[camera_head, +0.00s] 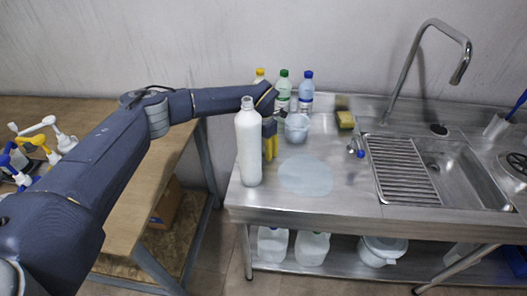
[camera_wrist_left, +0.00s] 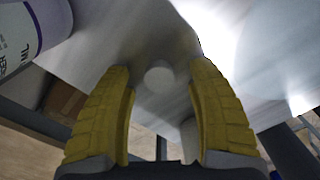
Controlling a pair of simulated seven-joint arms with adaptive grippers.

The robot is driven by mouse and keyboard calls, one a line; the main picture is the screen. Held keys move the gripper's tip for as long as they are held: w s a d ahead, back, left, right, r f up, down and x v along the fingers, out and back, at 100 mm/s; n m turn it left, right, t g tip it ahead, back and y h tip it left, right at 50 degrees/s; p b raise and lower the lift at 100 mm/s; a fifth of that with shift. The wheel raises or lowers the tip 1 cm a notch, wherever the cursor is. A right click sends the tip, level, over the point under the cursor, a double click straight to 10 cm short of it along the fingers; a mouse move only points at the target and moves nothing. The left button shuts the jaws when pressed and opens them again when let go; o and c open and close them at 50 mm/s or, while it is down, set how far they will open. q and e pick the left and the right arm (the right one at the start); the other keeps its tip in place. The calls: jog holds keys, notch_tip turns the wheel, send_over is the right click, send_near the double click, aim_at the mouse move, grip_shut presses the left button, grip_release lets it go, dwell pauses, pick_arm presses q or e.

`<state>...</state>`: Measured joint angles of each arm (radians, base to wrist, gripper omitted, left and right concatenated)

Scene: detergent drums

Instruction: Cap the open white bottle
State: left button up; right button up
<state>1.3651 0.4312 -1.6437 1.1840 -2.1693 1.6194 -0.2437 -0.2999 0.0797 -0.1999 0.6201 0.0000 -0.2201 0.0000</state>
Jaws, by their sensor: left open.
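The white bottle (camera_head: 249,150) stands upright near the left front of the steel counter, its narrow neck bare at the top. My left gripper (camera_head: 270,150) is just behind and to the right of it, yellow fingers pointing down, partly hidden by the bottle. In the left wrist view my left gripper (camera_wrist_left: 160,115) is open, with a clear gap between its fingers. A small pale round thing (camera_wrist_left: 159,77), possibly a cap, shows beyond the fingertips on the grey surface; I cannot tell for sure what it is. My right gripper is out of view.
Capped bottles with yellow (camera_head: 259,73), green (camera_head: 283,88) and blue (camera_head: 306,90) caps stand at the back. A pale bowl (camera_head: 297,127) and a sponge (camera_head: 345,120) sit nearby. A pale round mat (camera_head: 305,178) lies bare in front; the sink (camera_head: 465,172) is right.

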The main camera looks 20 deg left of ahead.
pick_arm(q)
jog(key=shift+c, duration=0.5)
jog(key=c, duration=0.9)
